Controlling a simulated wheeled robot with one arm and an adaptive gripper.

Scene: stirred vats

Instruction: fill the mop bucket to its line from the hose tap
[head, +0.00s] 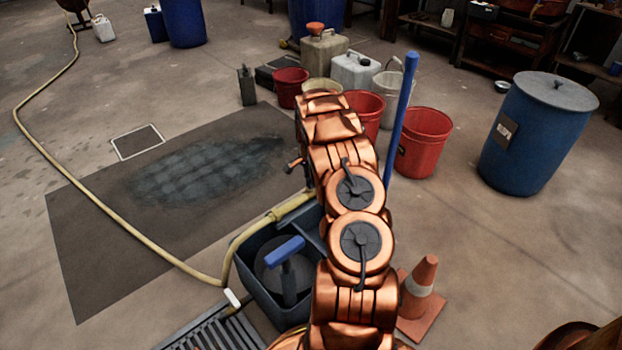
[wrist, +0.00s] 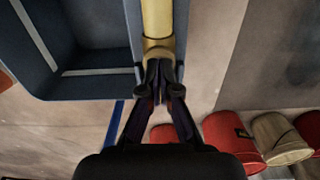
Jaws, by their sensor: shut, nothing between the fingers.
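The blue-grey mop bucket (head: 262,292) stands on the floor beside my arm, with a blue-handled part (head: 284,251) inside it. In the wrist view the bucket (wrist: 85,84) is at upper left, with pale stripes on its inner walls. I cannot tell whether it holds water. The yellow hose (head: 245,236) rises by the bucket and runs behind my arm. Its collared end (wrist: 158,50) is right at my fingertips in the wrist view. My gripper (wrist: 160,88) is shut and empty there; my arm hides it in the head view. I cannot make out the tap.
A floor grate (head: 213,332) lies at the bucket's near left, an orange cone (head: 421,285) to its right. Red buckets (head: 424,142), jugs and a blue pole (head: 402,118) stand beyond my arm. A blue drum (head: 537,135) is at right. A dark mat (head: 95,235) lies at left.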

